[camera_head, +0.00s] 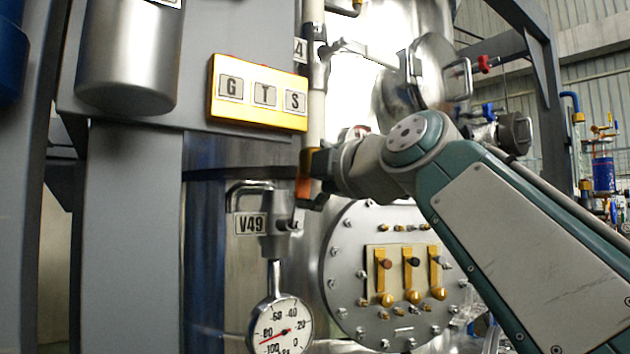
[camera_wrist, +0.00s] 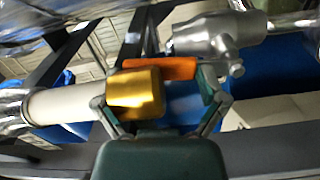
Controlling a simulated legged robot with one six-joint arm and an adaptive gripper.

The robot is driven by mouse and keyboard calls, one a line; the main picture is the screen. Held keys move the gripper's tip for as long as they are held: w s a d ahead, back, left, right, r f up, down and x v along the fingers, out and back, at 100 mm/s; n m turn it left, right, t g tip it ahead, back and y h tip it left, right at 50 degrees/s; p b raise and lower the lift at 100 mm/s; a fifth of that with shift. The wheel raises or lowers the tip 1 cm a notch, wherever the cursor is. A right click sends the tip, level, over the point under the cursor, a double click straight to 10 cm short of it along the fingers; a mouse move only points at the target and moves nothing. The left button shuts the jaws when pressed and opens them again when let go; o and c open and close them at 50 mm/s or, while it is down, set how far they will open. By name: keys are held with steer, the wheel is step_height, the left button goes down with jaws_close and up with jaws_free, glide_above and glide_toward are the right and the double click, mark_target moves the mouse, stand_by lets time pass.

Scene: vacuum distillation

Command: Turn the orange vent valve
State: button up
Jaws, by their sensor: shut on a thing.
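The orange vent valve handle (camera_head: 304,173) is on the pale vertical pipe, left of my arm's end in the head view. In the wrist view the orange bar (camera_wrist: 180,69) shows with a gold block (camera_wrist: 133,93) in front of its left part. My gripper (camera_head: 314,178) is at the handle in the head view, and my wrist hides part of it. In the wrist view the fingers of my gripper (camera_wrist: 160,98) stand on either side of the gold block and orange bar, shut on the valve handle. The exact finger contact is hard to see.
A yellow G-T-S panel (camera_head: 258,92) is up and left of the handle. The V49 valve (camera_head: 275,222) and a dial gauge (camera_head: 281,327) sit below. A round bolted flange (camera_head: 345,268) lies under my arm. Pipes and metal tanks crowd close around.

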steer(key=shift+a+f+n, duration=0.25)
steer(key=shift+n, duration=0.05)
stand_by(0.4)
steer(key=o, duration=1)
steer(key=shift+s+a, duration=0.1)
steer(key=shift+a, duration=0.05)
steer(key=shift+v, duration=5.9)
steer(key=shift+r, duration=0.1)
